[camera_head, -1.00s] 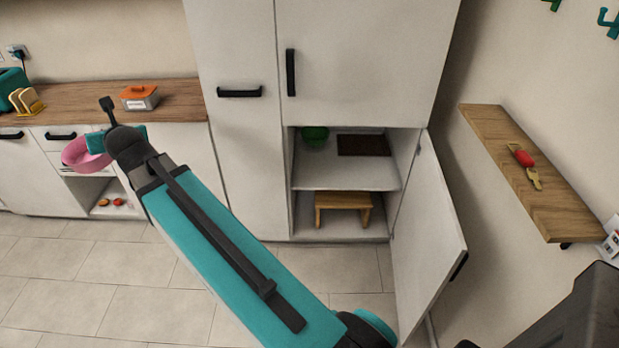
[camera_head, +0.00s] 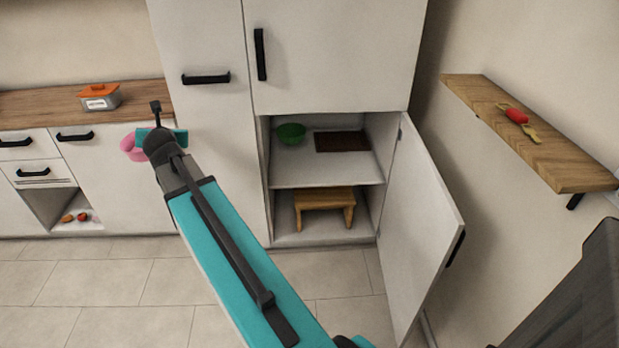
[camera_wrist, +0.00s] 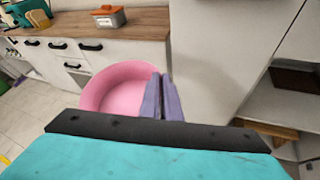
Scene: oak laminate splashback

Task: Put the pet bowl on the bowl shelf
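The pink pet bowl (camera_wrist: 118,92) is at my gripper (camera_wrist: 164,97) in the wrist view. The two fingers are close together at its right rim, and the bowl is held in the air. In the head view the bowl (camera_head: 132,147) is mostly hidden behind the end of my arm (camera_head: 163,143). The open cabinet has an upper shelf (camera_head: 315,174) carrying a green bowl (camera_head: 291,134) at left and a dark brown mat (camera_head: 342,141) at right. My gripper is left of this cabinet opening, apart from it.
The cabinet door (camera_head: 425,225) stands open to the right. A wooden stool (camera_head: 325,199) is in the lower compartment. A wooden wall shelf (camera_head: 555,153) holds a red-and-tan item (camera_head: 516,115). An orange-lidded container (camera_head: 99,97) sits on the counter. Floor before the cabinet is mostly clear.

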